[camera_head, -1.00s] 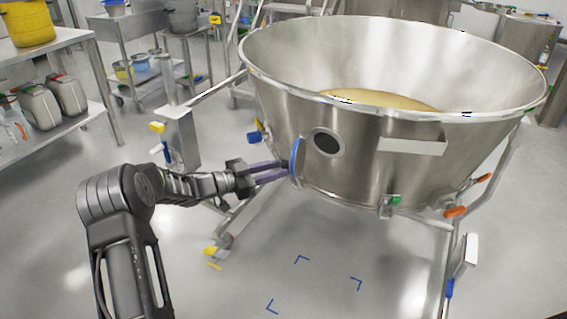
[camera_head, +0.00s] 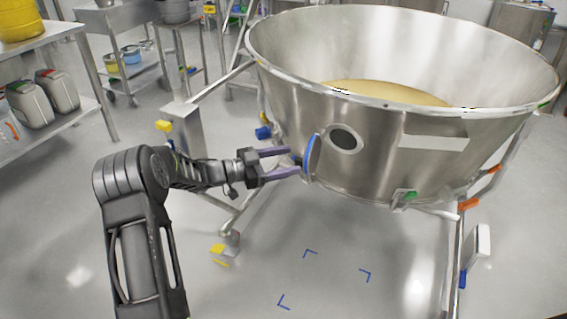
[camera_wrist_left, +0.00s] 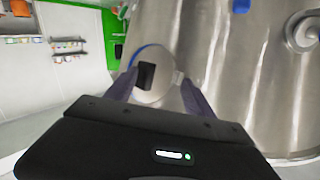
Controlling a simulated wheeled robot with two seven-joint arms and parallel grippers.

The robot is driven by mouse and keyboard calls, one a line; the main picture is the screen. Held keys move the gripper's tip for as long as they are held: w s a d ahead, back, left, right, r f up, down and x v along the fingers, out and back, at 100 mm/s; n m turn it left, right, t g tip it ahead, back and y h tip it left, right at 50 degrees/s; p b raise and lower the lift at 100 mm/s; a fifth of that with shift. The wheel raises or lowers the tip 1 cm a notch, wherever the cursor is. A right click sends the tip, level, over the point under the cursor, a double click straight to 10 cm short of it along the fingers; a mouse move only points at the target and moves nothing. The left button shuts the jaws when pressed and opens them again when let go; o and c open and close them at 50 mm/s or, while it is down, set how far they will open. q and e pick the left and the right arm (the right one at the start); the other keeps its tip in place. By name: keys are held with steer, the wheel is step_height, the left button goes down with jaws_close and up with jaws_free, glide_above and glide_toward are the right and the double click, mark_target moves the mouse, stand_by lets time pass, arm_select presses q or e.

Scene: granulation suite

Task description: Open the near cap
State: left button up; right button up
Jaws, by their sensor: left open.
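The near cap (camera_head: 312,155) is a blue-edged disc standing out from the steel bowl's side, swung away from the round port (camera_head: 343,139) beside it. The port shows a dark opening. My left gripper (camera_head: 295,161) is just left of the cap, with its two purple fingers apart and pointing at the cap's outer face. In the left wrist view the cap (camera_wrist_left: 168,88) shows as a pale disc with a dark block on it, between the open fingers. Whether a finger touches the block, I cannot tell. My right gripper is not in view.
The large steel bowl (camera_head: 390,150) holds pale yellow material (camera_head: 385,93) and stands on a frame with coloured clamps and feet. A shelf (camera_head: 60,125) with canisters (camera_head: 58,90) is at the left. The floor below the bowl, with blue corner marks, is clear.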

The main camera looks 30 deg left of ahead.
arm_select(q)
steer(key=shift+o, duration=0.8)
steer(key=shift+w+d+r, duration=0.35)
steer(key=shift+w+r, duration=0.15)
steer(key=shift+w, duration=0.2)
steer(key=shift+o, duration=0.5)
steer(key=shift+w+d, duration=0.1)
steer(key=shift+d, duration=0.05)
steer(key=shift+s+a, duration=0.2)
steer(key=shift+a, duration=0.1)
steer(key=shift+c, duration=1.1)
steer(key=shift+s, duration=0.1)
steer(key=shift+s+a, duration=0.15)
steer(key=shift+a, duration=0.05)
steer(key=shift+c, duration=0.2)
steer(key=v, duration=0.7)
steer(key=shift+s+f, duration=0.35)
steer(key=shift+f, duration=0.05)
